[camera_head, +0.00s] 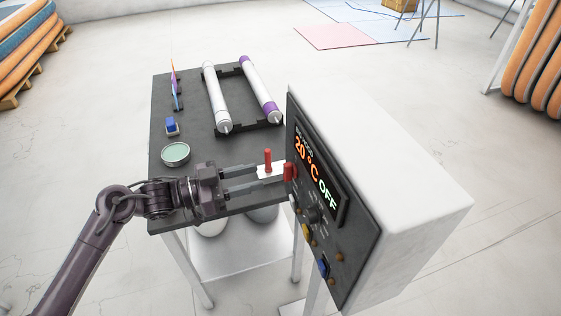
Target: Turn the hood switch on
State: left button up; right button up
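The hood (410,170) is a large white box at the right of the table, with a dark control panel facing left. Its display (316,172) reads "20°C" in orange and "OFF" in green. A red switch (289,172) sits at the panel's left edge. Below the display are a dark knob (313,214), a yellow control (307,231) and a blue control (323,266). Which control is the hood switch, I cannot tell. My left gripper (266,178) points right at the panel, fingers apart, tips close to the red switch; contact cannot be told. My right gripper is not in view.
The dark table (190,100) holds two rolls (216,98) in a black rack, a round green-topped tin (175,153) and a small blue item (172,125). A red upright handle (267,158) stands near my fingers.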

aim_at(284, 169)
pick_arm(q)
jog(key=p+x, duration=0.2)
jog(key=x, duration=0.5)
jog(key=shift+w+d, duration=0.1)
jog(key=shift+d, duration=0.2)
jog(key=c, duration=0.6)
jog(key=shift+f, duration=0.1)
jog(key=shift+c, duration=0.2)
